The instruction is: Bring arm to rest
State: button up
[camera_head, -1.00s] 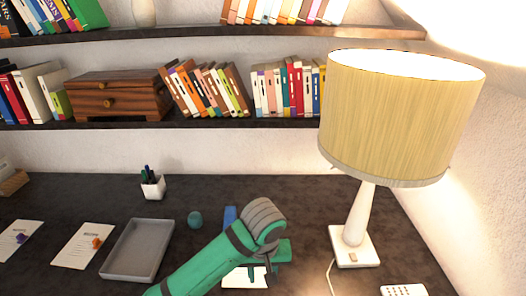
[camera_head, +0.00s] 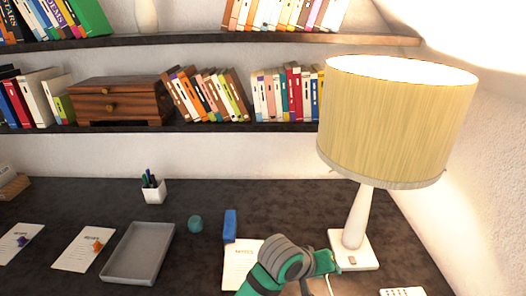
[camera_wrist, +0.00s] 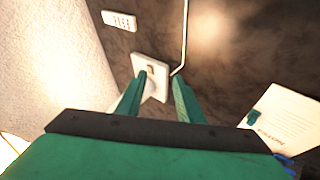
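My gripper (camera_head: 325,262) is low over the right part of the desk, just in front of the lamp base (camera_head: 366,254). In the wrist view its two green fingers (camera_wrist: 159,80) are apart with nothing between them. The lamp's white base, with its switch, shows beyond the fingertips (camera_wrist: 152,72). I cannot tell if the fingers touch it. My green arm comes in from the bottom of the head view and covers part of a notes sheet (camera_head: 238,262).
The lamp's wide shade (camera_head: 395,125) overhangs the right side. A blue block (camera_head: 230,224), a teal ball (camera_head: 195,224), a grey tray (camera_head: 113,270) and a pen cup (camera_head: 153,190) stand left of my arm. Bookshelves line the wall.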

jog(key=d+r+n+t+h, duration=0.1)
jog(key=d+n+t+h, duration=0.3)
jog(key=d+t, duration=0.3)
jog(key=s+a+f+n+t+y, duration=0.1)
jog(key=s+a+f+y, duration=0.1)
jog(key=s+a+f, duration=0.2)
jog(key=s+a+f+n+t+y, duration=0.1)
jog(key=s+a+f+y, duration=0.2)
jog(key=s, duration=0.3)
jog(key=s+a+f+n+t+y, duration=0.1)
jog(key=s+a+f+y, duration=0.2)
jog(key=s+a+f, duration=0.2)
jog(key=shift+s+a+f+t, duration=0.35)
jog(key=shift+s+a+t, duration=0.05)
jog(key=shift+s, duration=0.05)
jog(key=s+a+m+y, duration=0.1)
jog(key=s+a+m, duration=0.2)
jog(key=s, duration=0.7)
jog(key=s+a+m+y, duration=0.1)
jog(key=s+a+m, duration=0.2)
jog(key=s+a, duration=0.5)
jog(key=shift+s+a+r+m+y, duration=0.3)
jog(key=shift+s+r+y, duration=0.15)
jog(key=shift+s, duration=0.6)
jog(key=shift+c, duration=0.4)
